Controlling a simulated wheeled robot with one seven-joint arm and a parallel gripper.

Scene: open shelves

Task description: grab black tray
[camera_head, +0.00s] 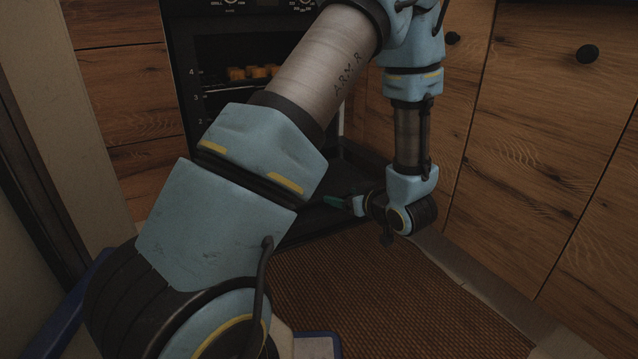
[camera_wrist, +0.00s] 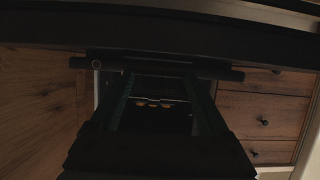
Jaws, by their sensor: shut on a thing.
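My gripper (camera_head: 334,202), with greenish fingers, is low in front of the oven, at the dark lowered oven door (camera_head: 318,218). In the wrist view its two fingers (camera_wrist: 160,78) reach up to a dark horizontal bar (camera_wrist: 225,74), which looks like the oven door's handle, and are shut on it. Several orange-brown food pieces (camera_head: 252,72) sit inside the oven, well above and apart from my gripper. They also show between the fingers in the wrist view (camera_wrist: 155,103). A black tray under them cannot be made out clearly in the dark, and my arm hides part of the oven.
Wooden cabinets (camera_head: 540,130) with black knobs stand close on the right, and wooden drawers (camera_head: 130,110) on the left. A brown woven mat (camera_head: 390,295) covers the floor in front of the oven.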

